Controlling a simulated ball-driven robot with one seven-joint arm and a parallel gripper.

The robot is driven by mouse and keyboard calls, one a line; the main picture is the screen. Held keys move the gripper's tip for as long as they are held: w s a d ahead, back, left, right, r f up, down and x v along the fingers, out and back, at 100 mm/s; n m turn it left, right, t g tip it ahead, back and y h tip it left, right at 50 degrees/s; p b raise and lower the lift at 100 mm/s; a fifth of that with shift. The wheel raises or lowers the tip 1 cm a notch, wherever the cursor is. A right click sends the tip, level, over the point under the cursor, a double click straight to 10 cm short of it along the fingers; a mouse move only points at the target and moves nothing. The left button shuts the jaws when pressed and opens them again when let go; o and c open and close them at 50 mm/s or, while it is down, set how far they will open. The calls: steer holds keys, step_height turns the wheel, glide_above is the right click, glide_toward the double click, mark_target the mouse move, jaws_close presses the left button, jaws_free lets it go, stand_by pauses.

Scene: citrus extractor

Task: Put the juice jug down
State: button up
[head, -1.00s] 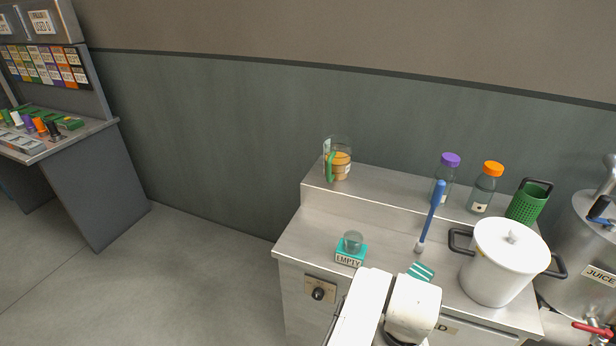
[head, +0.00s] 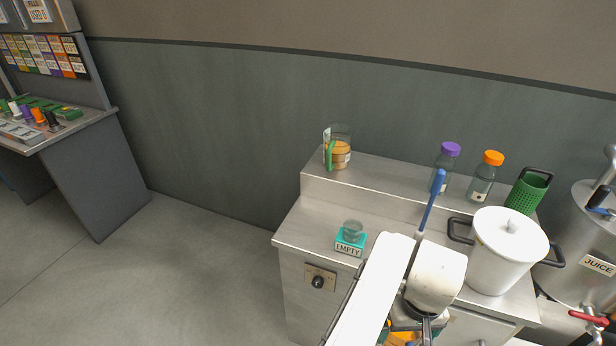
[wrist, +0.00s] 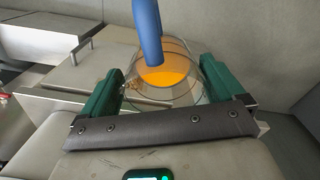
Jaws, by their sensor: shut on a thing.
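My gripper (wrist: 160,92) is shut on a clear round jug (wrist: 178,78) with orange juice inside. A thick blue handle (wrist: 148,28) rises at its near side in the wrist view. Green-padded fingers stand on both sides of the jug. In the head view my gripper (head: 412,326) is low at the bottom edge, in front of the counter, and only a bit of orange shows there. My arm hides most of the jug. Whether its base touches anything cannot be seen.
The steel counter (head: 295,232) bears a teal EMPTY block (head: 349,246) with a small glass piece, a white pot (head: 495,262) and a blue brush (head: 432,200). Its back ledge bears a green-handled jug (head: 337,153), two bottles (head: 482,180) and a green basket (head: 526,193). A JUICE tank (head: 590,255) stands right.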

steer(key=f, duration=0.2)
steer(key=s+f, duration=0.1)
steer(key=f, duration=0.2)
steer(key=s+f, duration=0.1)
steer(key=f, duration=0.2)
steer(key=shift+d+f, duration=0.15)
steer(key=shift+d, duration=0.1)
steer(key=shift+a, duration=0.2)
